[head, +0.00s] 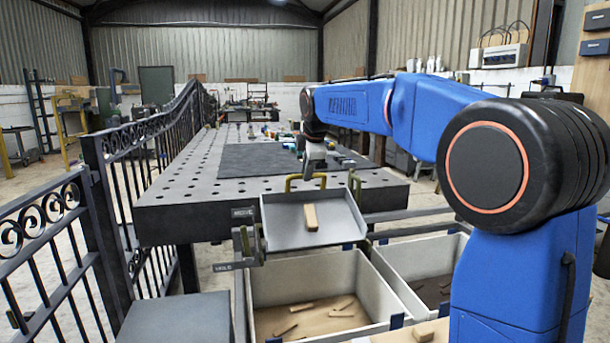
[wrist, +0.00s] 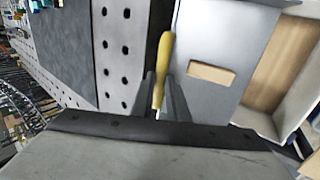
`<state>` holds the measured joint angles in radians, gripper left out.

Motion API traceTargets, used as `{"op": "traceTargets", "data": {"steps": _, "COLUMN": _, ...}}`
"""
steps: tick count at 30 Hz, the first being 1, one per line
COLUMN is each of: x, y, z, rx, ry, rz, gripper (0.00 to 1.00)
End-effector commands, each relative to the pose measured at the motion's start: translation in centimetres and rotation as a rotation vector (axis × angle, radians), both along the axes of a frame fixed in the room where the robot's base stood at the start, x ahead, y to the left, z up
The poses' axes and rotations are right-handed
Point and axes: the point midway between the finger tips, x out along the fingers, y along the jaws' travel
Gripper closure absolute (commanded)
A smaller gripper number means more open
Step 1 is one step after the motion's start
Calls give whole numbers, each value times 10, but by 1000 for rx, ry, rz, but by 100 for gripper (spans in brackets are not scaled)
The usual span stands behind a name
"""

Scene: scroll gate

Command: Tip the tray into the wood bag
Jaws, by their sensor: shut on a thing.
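The grey tray (head: 345,230) hangs just off the table's front edge, over the back part of the left bin, and looks tilted toward the camera. One wood block (head: 310,217) lies on it, and shows in the wrist view (wrist: 212,74) too. My gripper (head: 314,178) is shut on the tray's yellow handle (wrist: 162,70) at the back. A second yellow handle (head: 355,185) rises at the tray's right. The left bin (head: 388,287), pale-walled with several wood pieces on its brown bottom, looks like the wood bag; the tray hides part of its back wall.
A second bin (head: 405,262) with dark pieces stands to the right. The perforated table (head: 180,200) with a dark mat and small items lies behind. A black iron gate (head: 105,200) stands at left. A grey box top (head: 175,318) is at front left.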

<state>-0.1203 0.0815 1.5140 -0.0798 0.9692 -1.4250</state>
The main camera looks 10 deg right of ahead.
Motion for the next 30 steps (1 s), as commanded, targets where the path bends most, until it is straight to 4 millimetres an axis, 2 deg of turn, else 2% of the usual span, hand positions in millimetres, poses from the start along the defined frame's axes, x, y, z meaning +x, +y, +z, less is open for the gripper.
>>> {"op": "traceTargets", "data": {"steps": 16, "x": -61, "y": 0, "z": 22, "rx": 0, "ry": -273, "rz": 1, "gripper": 100}}
{"op": "traceTargets", "data": {"steps": 30, "x": -108, "y": 0, "z": 28, "rx": 1, "ry": -453, "rz": 0, "gripper": 100}}
